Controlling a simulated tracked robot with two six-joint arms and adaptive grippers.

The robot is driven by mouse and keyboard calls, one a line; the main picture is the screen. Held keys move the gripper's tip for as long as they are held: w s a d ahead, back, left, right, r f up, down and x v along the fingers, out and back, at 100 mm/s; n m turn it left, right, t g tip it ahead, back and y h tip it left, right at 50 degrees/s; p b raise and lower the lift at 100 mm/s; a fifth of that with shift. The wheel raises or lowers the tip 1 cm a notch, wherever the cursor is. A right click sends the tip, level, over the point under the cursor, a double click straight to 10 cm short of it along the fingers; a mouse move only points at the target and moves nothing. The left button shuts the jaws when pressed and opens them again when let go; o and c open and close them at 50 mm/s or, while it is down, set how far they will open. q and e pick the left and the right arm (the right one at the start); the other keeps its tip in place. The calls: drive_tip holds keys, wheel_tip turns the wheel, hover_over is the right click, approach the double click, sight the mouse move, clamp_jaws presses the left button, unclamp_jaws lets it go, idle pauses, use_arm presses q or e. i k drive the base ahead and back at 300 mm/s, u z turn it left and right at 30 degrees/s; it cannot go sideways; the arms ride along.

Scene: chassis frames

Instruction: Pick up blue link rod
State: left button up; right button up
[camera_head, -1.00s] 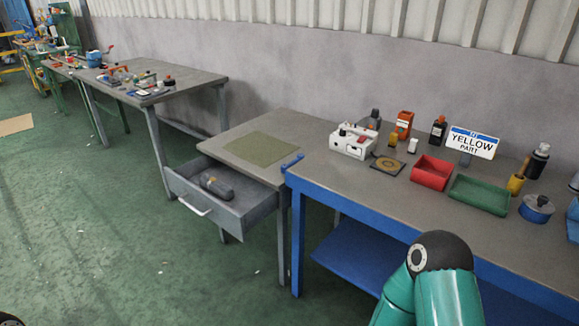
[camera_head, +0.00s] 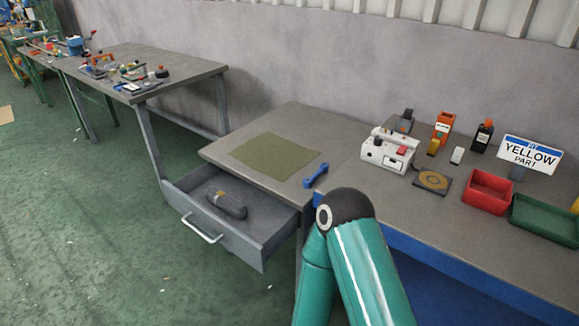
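The blue link rod (camera_head: 315,176) lies on the grey table (camera_head: 225,152), near its right edge where it meets the blue-framed bench. It is a short bar with a rounded knob at each end. A teal link of my arm with a dark joint stands in front of the tables, just below the rod. Neither gripper shows in the view, so I cannot see whether they are open or shut.
A green mat (camera_head: 276,156) lies left of the rod. Below it an open drawer (camera_head: 243,238) holds a dark tool (camera_head: 227,204). The bench to the right carries a white box device (camera_head: 388,151), a red bin (camera_head: 487,191), a green bin (camera_head: 545,220) and a yellow-part sign (camera_head: 530,154).

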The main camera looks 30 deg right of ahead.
sight(306, 183)
drive_tip(key=z, duration=0.1)
drive_tip(key=i, duration=0.8)
drive_tip(key=z, duration=0.6)
